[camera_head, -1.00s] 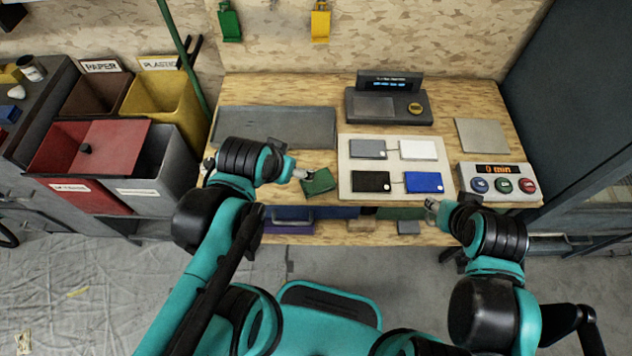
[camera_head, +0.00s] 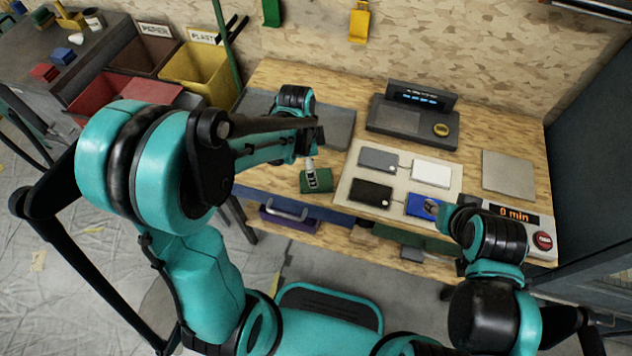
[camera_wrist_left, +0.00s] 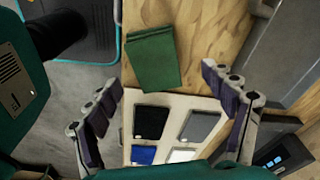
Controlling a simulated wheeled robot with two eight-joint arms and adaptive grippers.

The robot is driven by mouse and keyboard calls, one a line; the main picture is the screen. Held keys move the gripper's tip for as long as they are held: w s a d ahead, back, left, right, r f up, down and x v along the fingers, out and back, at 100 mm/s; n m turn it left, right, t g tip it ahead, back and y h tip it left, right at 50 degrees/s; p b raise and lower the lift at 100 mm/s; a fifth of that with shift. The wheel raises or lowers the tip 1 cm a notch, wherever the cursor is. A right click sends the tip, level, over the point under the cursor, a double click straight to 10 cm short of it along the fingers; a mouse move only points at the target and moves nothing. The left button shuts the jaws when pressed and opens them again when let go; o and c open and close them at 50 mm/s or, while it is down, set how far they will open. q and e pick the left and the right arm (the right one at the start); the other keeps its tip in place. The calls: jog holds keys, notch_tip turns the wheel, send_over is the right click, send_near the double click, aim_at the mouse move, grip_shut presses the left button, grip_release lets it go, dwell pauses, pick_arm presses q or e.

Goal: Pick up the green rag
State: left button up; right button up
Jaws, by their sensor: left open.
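The green rag (camera_head: 320,186) lies folded flat near the front edge of the wooden workbench, left of the pale board. It also shows whole in the left wrist view (camera_wrist_left: 153,60), near the top middle. My left gripper (camera_head: 311,172) points down above the rag and hides part of it in the head view. Its fingers are spread wide with nothing between them, and the rag shows beyond them in the wrist view. My right gripper (camera_head: 436,209) is beside the blue cloth at the bench's front right; its fingers are too small to read.
The pale board (camera_head: 394,192) carries grey (camera_head: 378,159), white (camera_head: 431,171), black (camera_head: 371,192) and blue (camera_head: 420,204) flat pieces. A dark tray (camera_head: 338,128) lies behind the left gripper. A scale-like device (camera_head: 412,121) stands at the back and a button box (camera_head: 540,238) at right.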

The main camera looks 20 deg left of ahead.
pick_arm(q)
jog(key=f+b, duration=0.1)
jog(key=f, duration=0.1)
jog(key=d+f+b, duration=0.1)
jog(key=f+b, duration=0.1)
jog(key=f, duration=0.1)
jog(key=shift+s+d+f, duration=0.1)
jog(key=shift+s+f, duration=0.05)
jog(key=shift+f, duration=0.2)
jog(key=shift+r, duration=0.1)
jog(key=shift+c, duration=0.3)
jog(key=c, duration=1.3)
jog(key=shift+r+p, duration=0.45)
jog(key=shift+r, duration=0.05)
jog(key=r, duration=0.1)
jog(key=r+p, duration=0.2)
jog(key=r, duration=0.1)
jog(key=shift+s+d, duration=0.2)
jog(key=shift+d, duration=0.1)
jog(key=s+d+r+p, duration=0.3)
jog(key=s+d+r, duration=0.3)
jog(key=d, duration=0.3)
jog(key=shift+p, duration=0.35)
